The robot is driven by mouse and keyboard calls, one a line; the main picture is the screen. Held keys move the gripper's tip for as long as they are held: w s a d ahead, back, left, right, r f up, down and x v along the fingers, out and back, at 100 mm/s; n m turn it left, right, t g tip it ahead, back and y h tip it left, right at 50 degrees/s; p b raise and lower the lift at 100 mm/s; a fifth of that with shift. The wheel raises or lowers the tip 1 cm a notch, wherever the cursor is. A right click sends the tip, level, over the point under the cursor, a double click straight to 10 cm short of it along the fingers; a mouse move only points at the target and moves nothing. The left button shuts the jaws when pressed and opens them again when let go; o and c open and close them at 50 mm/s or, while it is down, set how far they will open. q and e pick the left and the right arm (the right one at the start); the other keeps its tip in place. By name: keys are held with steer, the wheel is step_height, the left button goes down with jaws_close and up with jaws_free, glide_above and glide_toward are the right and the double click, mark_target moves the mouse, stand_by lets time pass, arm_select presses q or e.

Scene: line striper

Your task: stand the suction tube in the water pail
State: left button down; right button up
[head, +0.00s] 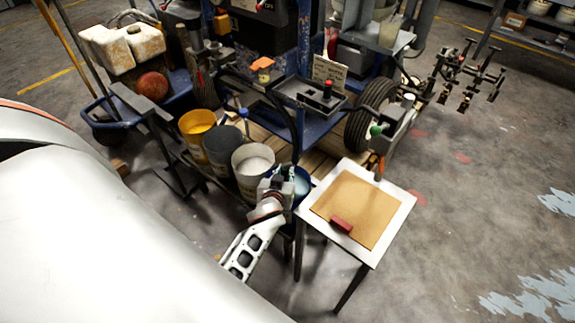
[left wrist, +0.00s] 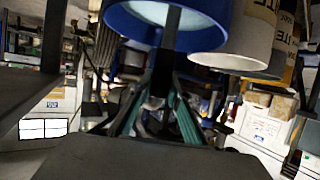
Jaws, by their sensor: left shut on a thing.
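The blue water pail (head: 302,184) stands at the front right end of the row of pails, partly hidden by my left gripper (head: 286,178). In the left wrist view the blue pail (left wrist: 205,15) fills the top. My left gripper, with green finger pads, shows there too (left wrist: 160,105). It is shut on the dark suction tube (left wrist: 172,28), which runs from between the fingers across the pail. The black tube (head: 296,125) arcs down from the machine towards the gripper in the head view. Whether its end is inside the pail I cannot tell.
A white pail (head: 253,165), a dark pail (head: 222,145) and a yellow pail (head: 197,128) stand to the left. A small table (head: 395,222) with a brown board and red block is close on the right. The striper frame (head: 303,65) stands behind.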

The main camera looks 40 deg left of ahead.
arm_select(q)
steer(key=shift+w+f, duration=0.1)
stand_by(0.3)
steer(key=c, duration=1.8)
jaws_free()
steer(key=shift+f, duration=0.15)
steer(key=shift+s, duration=0.25)
